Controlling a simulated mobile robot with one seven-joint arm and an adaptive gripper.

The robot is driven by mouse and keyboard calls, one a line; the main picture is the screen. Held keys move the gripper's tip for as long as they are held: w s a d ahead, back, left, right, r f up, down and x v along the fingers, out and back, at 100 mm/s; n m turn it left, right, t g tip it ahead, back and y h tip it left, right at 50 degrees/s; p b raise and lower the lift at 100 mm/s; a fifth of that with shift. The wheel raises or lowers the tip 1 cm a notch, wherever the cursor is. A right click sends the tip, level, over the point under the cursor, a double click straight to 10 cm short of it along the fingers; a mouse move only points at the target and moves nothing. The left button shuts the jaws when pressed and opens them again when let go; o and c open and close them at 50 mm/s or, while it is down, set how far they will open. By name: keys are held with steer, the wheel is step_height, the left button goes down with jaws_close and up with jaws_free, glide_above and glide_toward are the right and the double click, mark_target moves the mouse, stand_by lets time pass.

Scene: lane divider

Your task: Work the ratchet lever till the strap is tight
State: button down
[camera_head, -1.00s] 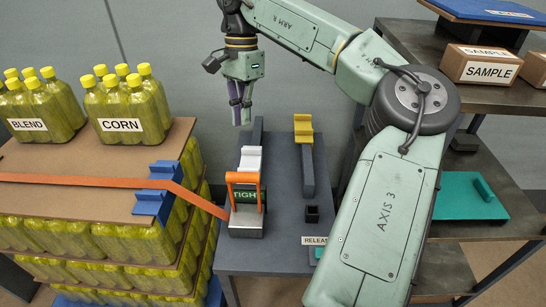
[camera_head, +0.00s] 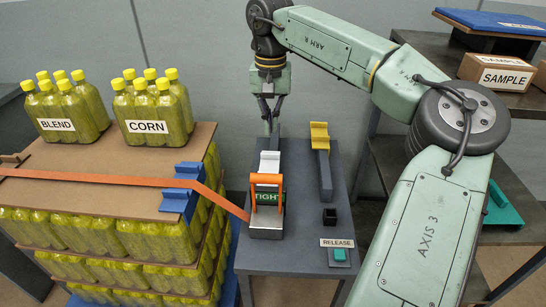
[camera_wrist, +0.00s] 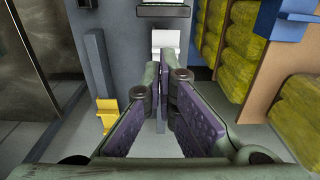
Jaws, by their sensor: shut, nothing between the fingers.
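The ratchet (camera_head: 266,232) stands at the front left of the grey bench, with an orange hoop (camera_head: 253,181) on it. A green plate reading TIGHT (camera_head: 268,198) shows behind the hoop. The orange strap (camera_head: 90,178) runs over the cardboard sheet and down to the ratchet. A white stepped piece (camera_head: 269,162) sits just behind the hoop; it also shows beyond my fingertips in the wrist view (camera_wrist: 166,38). My gripper (camera_head: 270,122) points down behind the white piece, shut and empty. Its purple-padded fingers (camera_wrist: 163,72) meet in the wrist view. Contact with the white piece cannot be told.
A yellow stepped piece (camera_head: 319,135) on a dark bar stands to the right on the bench. A RELEASE label (camera_head: 338,243) and teal button (camera_head: 340,255) are at the front right. The bottle pallet with blue corner guard (camera_head: 180,196) is left; shelves (camera_head: 400,170) are right.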

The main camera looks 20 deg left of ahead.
steer(key=s+d+f+p, duration=0.1)
steer(key=s+f, duration=0.2)
steer(key=f, duration=0.4)
steer(key=shift+s+f+p, duration=0.3)
steer(key=shift+s+f, duration=0.05)
steer(key=shift+f, duration=0.05)
